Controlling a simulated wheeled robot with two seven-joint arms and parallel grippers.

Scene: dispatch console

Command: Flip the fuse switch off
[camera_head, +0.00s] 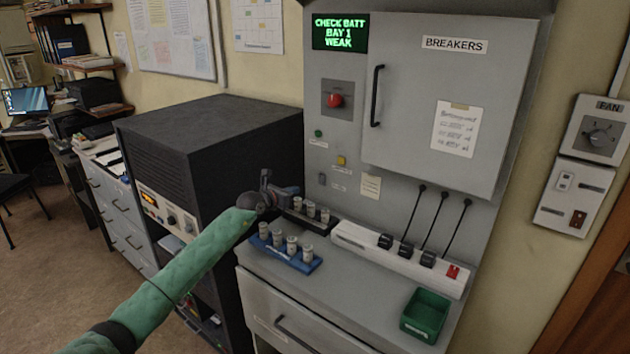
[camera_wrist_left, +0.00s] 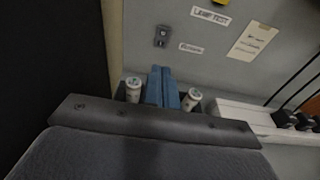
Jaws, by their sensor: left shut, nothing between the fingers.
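A small dark toggle switch (camera_head: 322,179) sits low on the grey panel, left of a paper note. A small label, too small to read, is beside it. This is likely the fuse switch. The switch also shows in the left wrist view (camera_wrist_left: 161,37), above my fingers. I cannot tell its position. My left gripper (camera_head: 292,191) is in front of the panel, below and left of the switch and apart from it. Its blue fingers (camera_wrist_left: 162,86) are shut and empty, pointing at the panel. My right gripper is not in view.
Battery cells stand in a black rack (camera_head: 296,217) and a blue rack (camera_head: 273,251) below my gripper. A white power strip (camera_head: 355,239) with plugs and a green bin (camera_head: 427,313) lie to the right. A black cabinet (camera_head: 210,140) stands left. The panel's front is clear near the switch.

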